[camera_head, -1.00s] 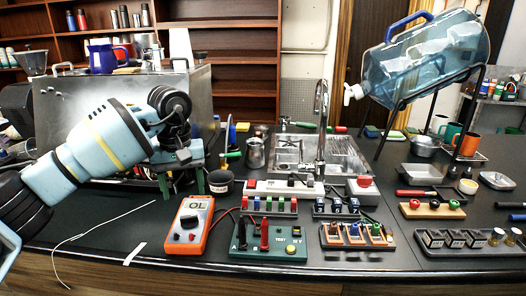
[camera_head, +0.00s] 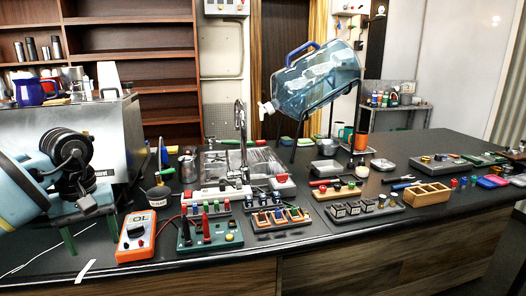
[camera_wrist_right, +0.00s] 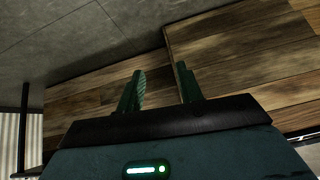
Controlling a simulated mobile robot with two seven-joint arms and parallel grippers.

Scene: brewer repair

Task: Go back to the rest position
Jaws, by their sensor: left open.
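My left arm comes in from the left in the head view. Its gripper (camera_head: 90,232) points down with its green fingers apart, in front of the steel brewer (camera_head: 122,140) and left of the orange multimeter (camera_head: 136,238). I see nothing between its fingers. My right gripper (camera_wrist_right: 160,88) shows only in the right wrist view. Its two green fingers are apart and empty, with wooden panelling beyond them. My right arm does not show in the head view.
A green test board (camera_head: 211,235) and several component trays line the counter's front. A sink (camera_head: 243,163) lies behind them. A blue water jug (camera_head: 318,80) sits tilted on a black stand. The counter's far right end (camera_head: 440,141) is mostly clear.

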